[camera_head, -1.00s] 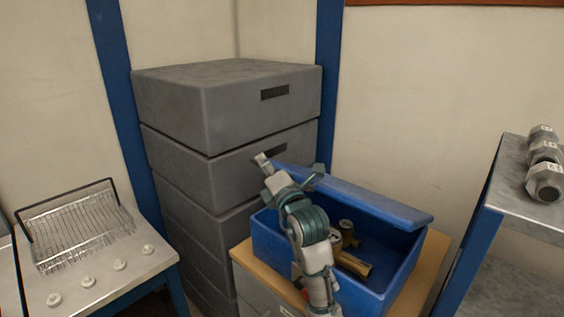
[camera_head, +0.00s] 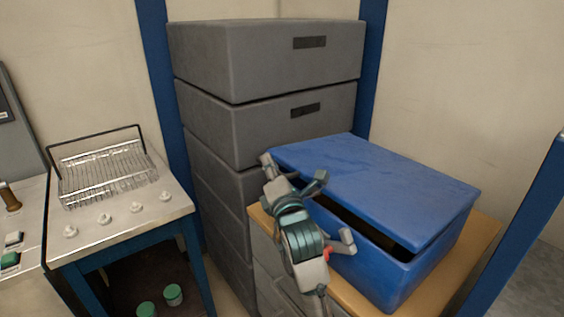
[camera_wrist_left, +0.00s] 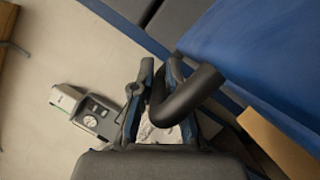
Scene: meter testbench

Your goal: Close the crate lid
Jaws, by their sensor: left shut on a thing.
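The blue crate (camera_head: 385,278) stands on a wooden-topped cabinet. Its blue lid (camera_head: 375,185) lies over almost the whole opening, slightly raised, with a dark gap along the near side. The crate's inside is hidden. My left gripper (camera_head: 293,172) is at the lid's left edge, its fingertips by the far left corner. In the left wrist view the lid (camera_wrist_left: 270,45) fills the upper right, close beside my left gripper (camera_wrist_left: 160,78). My right gripper is not in view.
Grey stacked boxes (camera_head: 265,60) rise just behind and left of the crate. A bench at the left holds a wire basket (camera_head: 105,172) and several white knobs. A blue post (camera_head: 515,225) stands at the right. Green-lidded jars (camera_head: 172,294) sit below the bench.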

